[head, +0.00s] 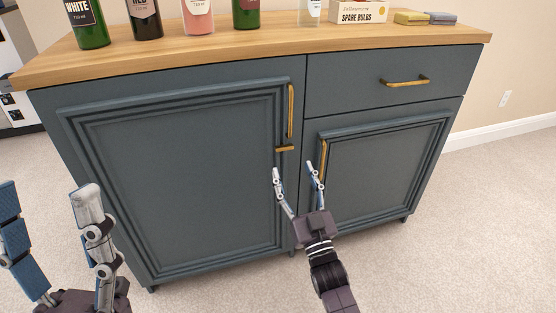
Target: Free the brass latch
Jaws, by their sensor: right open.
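The brass latch (285,148) is a short horizontal bar at the right edge of the large left cabinet door (180,180). It lies across the seam between the door and the cabinet frame. A vertical brass handle (290,110) sits just above it on the same door. My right gripper (294,169) is open and empty, its fingertips just below the latch in the picture; I cannot tell the depth gap. My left gripper (48,192) is at the lower left, fingers wide apart with nothing between them.
The wooden top (270,40) holds several bottles, a spare bulbs box (358,11) and two sponges (425,18). A drawer (350,84) and a smaller door (385,165) with brass handles are on the right. The carpet (470,230) is clear at right.

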